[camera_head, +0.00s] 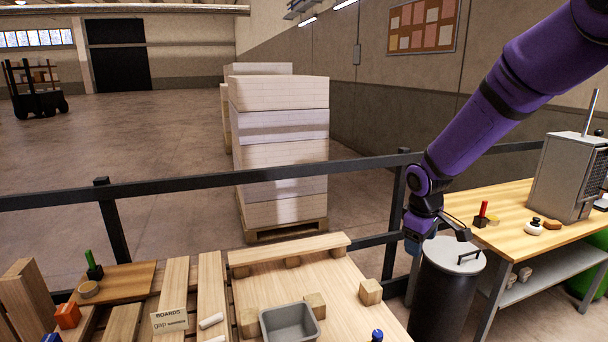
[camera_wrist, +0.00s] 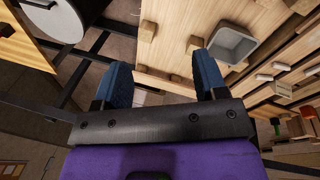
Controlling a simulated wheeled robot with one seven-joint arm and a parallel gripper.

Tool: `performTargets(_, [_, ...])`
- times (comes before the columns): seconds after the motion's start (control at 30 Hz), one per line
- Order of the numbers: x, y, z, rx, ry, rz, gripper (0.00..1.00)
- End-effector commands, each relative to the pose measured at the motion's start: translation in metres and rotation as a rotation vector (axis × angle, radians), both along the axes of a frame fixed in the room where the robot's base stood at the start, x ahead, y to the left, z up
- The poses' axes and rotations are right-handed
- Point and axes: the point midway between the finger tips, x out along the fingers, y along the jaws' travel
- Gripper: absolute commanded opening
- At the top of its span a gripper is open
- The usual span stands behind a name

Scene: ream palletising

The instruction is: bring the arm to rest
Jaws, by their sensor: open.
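My arm is purple and reaches in from the upper right of the head view. My gripper (camera_head: 412,245) hangs at its end, beside the lidded dark bin and in front of the black rail. In the wrist view my gripper (camera_wrist: 160,85) shows two blue fingers spread well apart with nothing between them. Beyond the fingers lies pale wooden board.
A grey tray (camera_head: 290,322) stands on the wooden pallet top, with wooden blocks (camera_head: 370,291) nearby. A dark bin (camera_head: 445,290) with a light lid stands beside the workbench (camera_head: 500,222). A black rail (camera_head: 200,188) crosses the scene. Stacked reams (camera_head: 282,150) stand behind it.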

Motion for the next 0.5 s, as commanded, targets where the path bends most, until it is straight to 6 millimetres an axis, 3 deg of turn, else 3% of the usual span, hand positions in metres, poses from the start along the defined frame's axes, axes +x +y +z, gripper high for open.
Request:
performTargets(0.03, [-0.009,-0.002,0.018,0.0,-0.021,-0.025,0.66])
performTargets(0.2, [-0.043,-0.009,0.067,0.01,-0.069,-0.122,0.66])
performTargets(0.5, [-0.114,-0.019,0.136,0.057,-0.153,-0.287,0.66])
